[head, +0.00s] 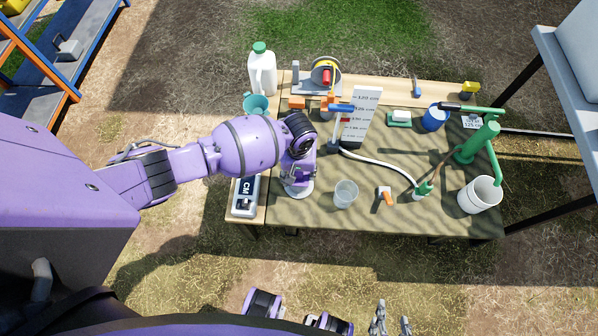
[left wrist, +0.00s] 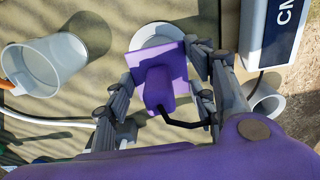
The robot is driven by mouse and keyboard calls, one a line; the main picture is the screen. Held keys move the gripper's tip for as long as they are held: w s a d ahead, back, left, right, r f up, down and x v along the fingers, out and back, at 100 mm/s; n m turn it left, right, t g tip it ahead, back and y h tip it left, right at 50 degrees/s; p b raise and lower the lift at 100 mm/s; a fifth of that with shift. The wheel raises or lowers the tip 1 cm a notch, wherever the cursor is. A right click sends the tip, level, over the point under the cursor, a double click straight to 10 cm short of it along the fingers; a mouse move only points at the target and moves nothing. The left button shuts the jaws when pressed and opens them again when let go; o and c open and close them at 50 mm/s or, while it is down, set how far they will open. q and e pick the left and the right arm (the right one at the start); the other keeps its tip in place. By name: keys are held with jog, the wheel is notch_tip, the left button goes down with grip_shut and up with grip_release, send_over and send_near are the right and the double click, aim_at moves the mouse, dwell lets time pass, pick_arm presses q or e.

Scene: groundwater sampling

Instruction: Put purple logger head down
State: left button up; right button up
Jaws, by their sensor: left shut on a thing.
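The purple logger head (left wrist: 158,92) is a blocky piece with a bent black part at its side. My left gripper (left wrist: 165,72) is shut on it, one finger on each side. A round white dish (left wrist: 150,36) shows just behind the logger head in the left wrist view. In the head view the left gripper (head: 299,164) is over the table's left part, above this dish (head: 298,193). I cannot tell whether the logger head touches the dish. My right gripper (head: 391,321) is open and empty at the bottom edge, away from the table.
On the table (head: 400,222), a clear beaker (head: 345,193) and a CM box (head: 245,196) flank the dish. The front middle is clear.

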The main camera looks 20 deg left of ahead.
pick_arm(q)
jog(key=o, duration=1.2)
notch_tip(320, 180, up, 11)
jog(key=p, duration=0.2)
jog(key=shift+p, duration=0.3)
jog(key=shift+r, duration=0.6)
jog(key=shift+s+f, duration=0.1)
